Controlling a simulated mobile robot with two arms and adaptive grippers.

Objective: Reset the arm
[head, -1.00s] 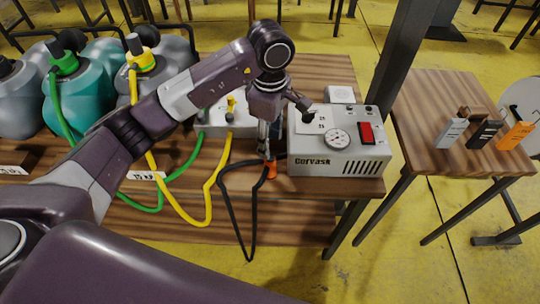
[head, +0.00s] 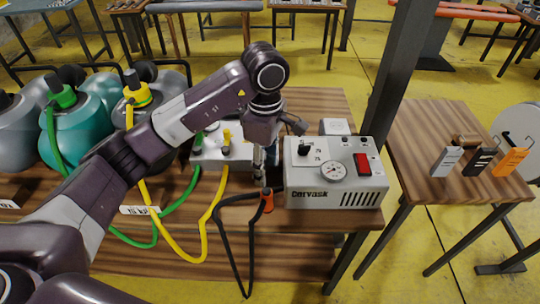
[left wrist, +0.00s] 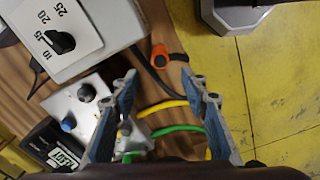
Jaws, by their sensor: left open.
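My left arm reaches in from the left in the head view, over the wooden bench (head: 340,240). My left gripper (head: 264,172) points down between the grey valve box (head: 225,152) and the grey pump box (head: 320,197) marked Cervask. Its jaws are apart and nothing is between the fingertips in the left wrist view (left wrist: 163,88). The orange-tipped black hose (head: 267,200) lies just below it in the head view, and its orange end also shows in the left wrist view (left wrist: 160,55). My right gripper is in neither view.
Grey and teal tanks (head: 75,130) stand at left, with a green hose (head: 155,230) and a yellow hose (head: 206,230) hanging in front. A dark post (head: 392,80) rises behind the pump box. A side table (head: 430,115) at right holds small tagged blocks.

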